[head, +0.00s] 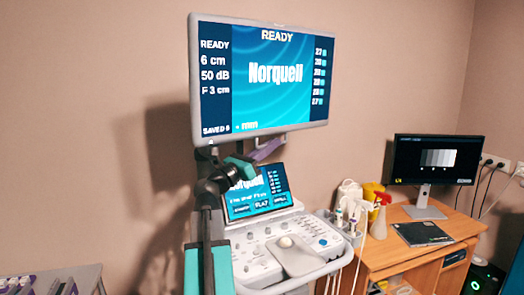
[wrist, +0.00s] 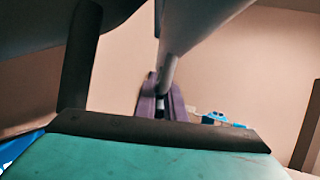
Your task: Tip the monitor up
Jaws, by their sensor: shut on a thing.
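The monitor (head: 262,82) is a large white-framed screen with a blue "Norquell" picture, above the ultrasound console. My gripper (head: 240,149) is at its lower edge, left of the purple support part (head: 267,149). In the wrist view, the monitor's dark grey body (wrist: 30,30) fills the upper left, and one dark finger of my gripper (wrist: 84,40) reaches up to it. The gripper is shut on the monitor's lower edge; the contact itself is mostly hidden. The purple support also shows beyond the gripper in the wrist view (wrist: 150,98).
The console (head: 285,250) with its small touch panel (head: 262,197) stands just below my gripper. Probes sit at its right side. A wooden desk (head: 415,235) with a second monitor (head: 437,158) is at the right. Bare wall lies behind and left.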

